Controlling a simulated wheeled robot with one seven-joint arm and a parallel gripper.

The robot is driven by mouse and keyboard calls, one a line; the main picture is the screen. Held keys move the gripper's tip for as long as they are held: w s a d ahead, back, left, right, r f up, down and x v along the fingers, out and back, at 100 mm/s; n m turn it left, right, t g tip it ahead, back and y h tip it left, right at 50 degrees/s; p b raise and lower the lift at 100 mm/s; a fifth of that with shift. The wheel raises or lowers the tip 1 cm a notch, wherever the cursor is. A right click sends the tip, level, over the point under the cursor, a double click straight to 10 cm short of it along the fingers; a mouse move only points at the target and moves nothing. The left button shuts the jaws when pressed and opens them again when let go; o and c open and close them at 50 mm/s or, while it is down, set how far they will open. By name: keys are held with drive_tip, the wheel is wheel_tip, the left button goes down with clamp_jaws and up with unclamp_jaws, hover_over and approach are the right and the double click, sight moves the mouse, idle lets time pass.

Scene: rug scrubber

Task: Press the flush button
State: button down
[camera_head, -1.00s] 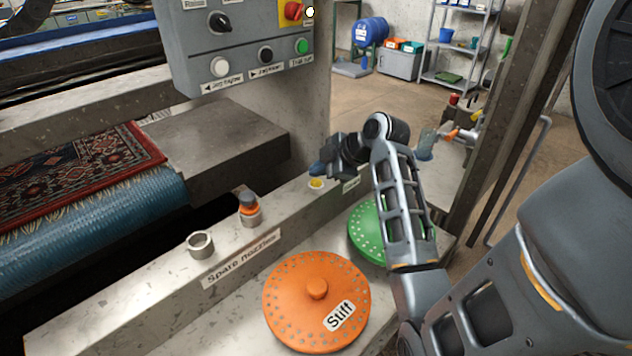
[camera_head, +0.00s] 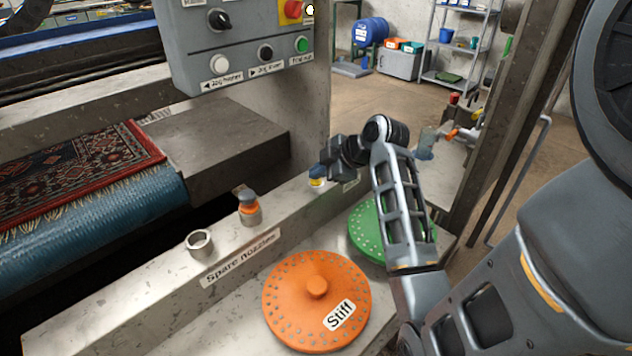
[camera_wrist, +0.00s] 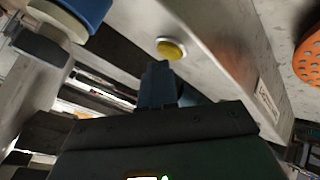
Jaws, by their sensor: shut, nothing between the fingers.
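A round yellow button (camera_wrist: 172,49) in a pale ring sits on the grey metal ledge in the wrist view. It also shows in the head view (camera_head: 317,182), partly covered by my fingertips. No readable label beside it names it as the flush button. My gripper (camera_head: 317,170) is shut and empty, with its blue fingertips close to the button. In the wrist view the shut fingers (camera_wrist: 158,72) point at the button, their tips just short of it in the picture. I cannot tell whether they touch it.
A control panel (camera_head: 240,40) with several knobs and buttons hangs above the ledge. A ring (camera_head: 200,244) and an orange-collared nozzle (camera_head: 250,212) stand on the ledge. An orange disc (camera_head: 300,290) marked "Stiff" and a green disc (camera_head: 366,235) lie in front.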

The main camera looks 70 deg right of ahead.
sight(320, 183)
drive_tip(key=shift+f, duration=0.4)
idle(0.8)
drive_tip(key=shift+r, duration=0.1)
drive_tip(key=shift+r+p, duration=0.5)
drive_tip(key=shift+r, duration=0.25)
wheel_tip(320, 183, up, 5)
drive_tip(key=p, duration=0.4)
drive_tip(key=shift+s, duration=0.1)
idle(0.9)
